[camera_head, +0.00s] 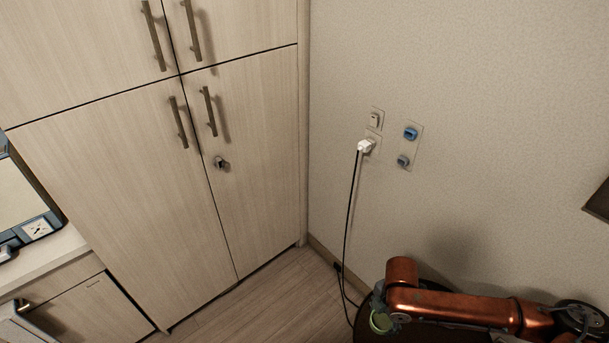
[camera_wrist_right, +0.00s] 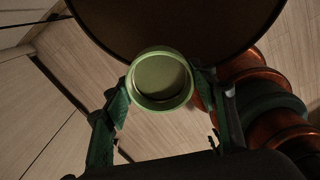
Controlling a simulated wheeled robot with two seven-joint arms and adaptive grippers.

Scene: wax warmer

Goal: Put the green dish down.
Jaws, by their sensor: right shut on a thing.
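The green dish (camera_wrist_right: 160,103) is a small round cup with a pale green rim, and I look into its hollow in the right wrist view. My right gripper (camera_wrist_right: 160,84) is shut on it, with one green finger on each side. In the head view the dish (camera_head: 380,323) shows small at the bottom, by my copper-coloured right arm. A dark round tabletop (camera_wrist_right: 185,25) lies right by the dish; I cannot tell whether they touch. My left gripper is not in view.
In the head view, a white plug (camera_head: 366,146) with a black cable hangs from the wall by the table. Tall wooden cabinets (camera_head: 130,170) stand at the left and back. A counter (camera_head: 62,247) is at far left. Bare wooden floor (camera_head: 245,300) shows between.

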